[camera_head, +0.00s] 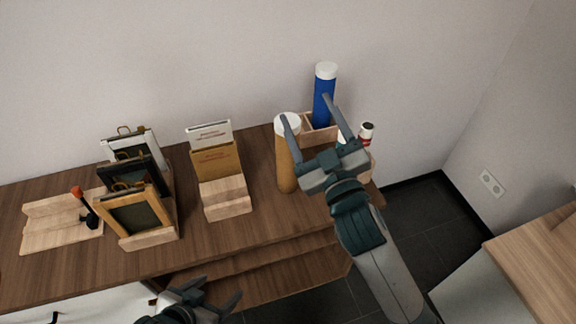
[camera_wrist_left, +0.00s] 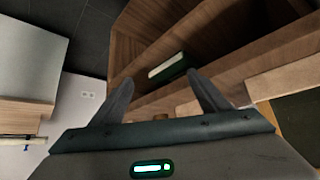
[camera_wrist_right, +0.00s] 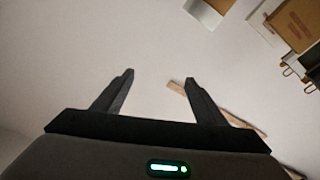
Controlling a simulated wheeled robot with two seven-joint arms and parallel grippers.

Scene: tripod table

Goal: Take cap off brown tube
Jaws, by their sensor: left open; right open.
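The brown tube (camera_head: 286,165) stands upright on the wooden table, right of the brochure holder. Its white cap (camera_head: 284,130) is on top. My right gripper (camera_head: 307,107) is open. In the head view its left finger overlaps the cap's right edge; I cannot tell whether they touch. My left gripper (camera_head: 217,289) is open and empty, low at the table's front edge. The left wrist view shows its fingers (camera_wrist_left: 160,85) in front of a lower shelf. The tube is not identifiable in either wrist view.
A blue tube (camera_head: 323,95) with a white cap stands in a wooden box (camera_head: 318,130) behind my right gripper. A small red-and-white bottle (camera_head: 366,132) is partly hidden at right. A brochure holder (camera_head: 226,197) and picture frames (camera_head: 139,212) stand left. Bare tabletop lies in front.

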